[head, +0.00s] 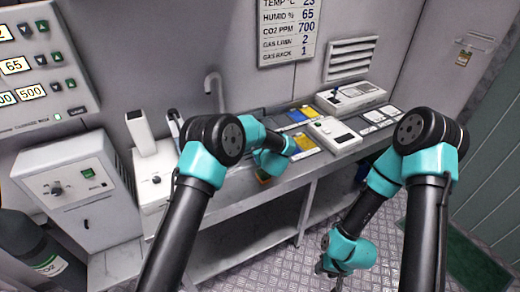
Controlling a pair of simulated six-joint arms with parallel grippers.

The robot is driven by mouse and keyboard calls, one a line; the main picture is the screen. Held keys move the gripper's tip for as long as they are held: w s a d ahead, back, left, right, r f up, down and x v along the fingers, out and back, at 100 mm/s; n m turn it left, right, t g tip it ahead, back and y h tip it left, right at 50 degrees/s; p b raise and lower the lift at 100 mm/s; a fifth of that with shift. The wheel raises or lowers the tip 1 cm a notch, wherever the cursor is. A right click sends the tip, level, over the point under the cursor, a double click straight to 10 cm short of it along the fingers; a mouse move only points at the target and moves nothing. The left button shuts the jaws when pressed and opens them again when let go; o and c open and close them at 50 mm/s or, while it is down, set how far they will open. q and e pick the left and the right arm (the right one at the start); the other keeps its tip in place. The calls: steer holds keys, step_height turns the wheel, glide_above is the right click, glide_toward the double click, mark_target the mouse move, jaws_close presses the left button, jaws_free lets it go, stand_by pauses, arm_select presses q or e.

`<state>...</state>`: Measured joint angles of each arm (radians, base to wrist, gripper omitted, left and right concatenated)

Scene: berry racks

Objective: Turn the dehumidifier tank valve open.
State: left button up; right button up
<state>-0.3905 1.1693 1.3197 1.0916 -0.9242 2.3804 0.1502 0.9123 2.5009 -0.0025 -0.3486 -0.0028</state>
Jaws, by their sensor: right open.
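A white cabinet unit (35,180), which looks like the dehumidifier, stands on the floor at the left. Its upper panel has a knob (57,188) and a small green display. A small dark lever (86,224), perhaps the tank valve, is on its lower front; its exact setting is too small to tell. My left gripper (264,178) is over the bench front edge, well right of the cabinet and mostly hidden by my arm. My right gripper (331,280) is open, low in front of the bench at the bottom edge, far from the cabinet.
A grey metal bench (240,205) with a lower shelf runs along the wall, carrying white devices (335,133) and coloured cards. A dark CO2 cylinder (35,250) stands in front of the cabinet at the far left. A control panel (45,75) hangs above.

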arm_select(q)
steer(key=shift+w, duration=0.2)
steer(key=c, duration=0.9)
steer(key=m+g+y, duration=0.1)
steer(key=m+y, duration=0.1)
steer(key=m, duration=0.1)
steer(key=shift+d, duration=0.1)
steer(key=shift+c, duration=0.2)
steer(key=m+y, duration=0.1)
steer(key=m, duration=0.1)
steer(key=m+g+y, duration=0.1)
steer(key=m+y, duration=0.1)
steer(key=shift+w+d, duration=0.15)
stand_by(0.3)
steer(key=shift+g, duration=0.3)
steer(key=o, duration=0.9)
steer(key=shift+f, duration=0.1)
